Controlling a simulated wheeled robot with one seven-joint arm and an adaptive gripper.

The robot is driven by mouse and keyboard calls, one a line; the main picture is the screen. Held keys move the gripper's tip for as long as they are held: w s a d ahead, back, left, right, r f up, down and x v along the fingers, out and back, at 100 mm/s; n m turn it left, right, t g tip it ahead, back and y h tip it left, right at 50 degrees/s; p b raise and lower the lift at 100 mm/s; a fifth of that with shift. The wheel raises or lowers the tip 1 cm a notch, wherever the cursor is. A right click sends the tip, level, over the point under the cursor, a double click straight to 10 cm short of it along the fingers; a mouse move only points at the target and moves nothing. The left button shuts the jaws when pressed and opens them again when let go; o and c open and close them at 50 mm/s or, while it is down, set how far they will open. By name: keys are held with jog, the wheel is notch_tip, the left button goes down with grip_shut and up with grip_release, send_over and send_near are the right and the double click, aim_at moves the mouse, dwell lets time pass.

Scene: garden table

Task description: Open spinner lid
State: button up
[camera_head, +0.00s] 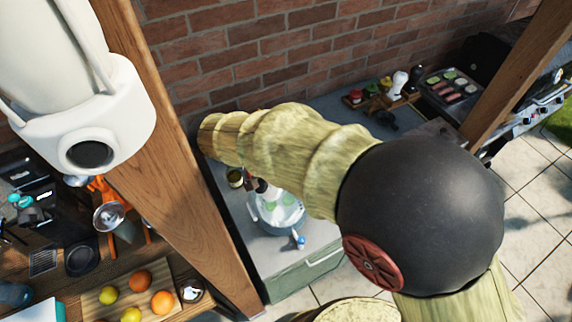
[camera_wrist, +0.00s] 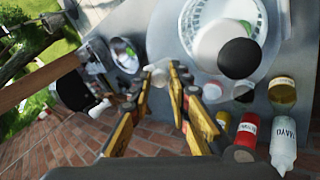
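The spinner (camera_head: 277,212) stands on the grey counter in the head view, a round clear-and-white bowl with green showing inside. A small blue-and-white part (camera_head: 301,241) shows at its near side. In the wrist view the spinner (camera_wrist: 197,22) is at the top, partly cut off by the frame. My arm hides part of the spinner's surroundings in the head view.
Near the gripper in the wrist view stand a mayo bottle (camera_wrist: 284,145), a red bottle (camera_wrist: 247,130), a mustard-coloured jar (camera_wrist: 282,92) and a metal bowl (camera_wrist: 125,55). A brick wall (camera_head: 260,50) backs the counter. A wooden post (camera_head: 175,170) stands left of it.

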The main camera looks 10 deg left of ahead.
jog(key=o, duration=0.4)
jog(key=shift+r, duration=0.1)
notch_tip(320, 180, up, 10)
dwell(0.6)
dwell(0.4)
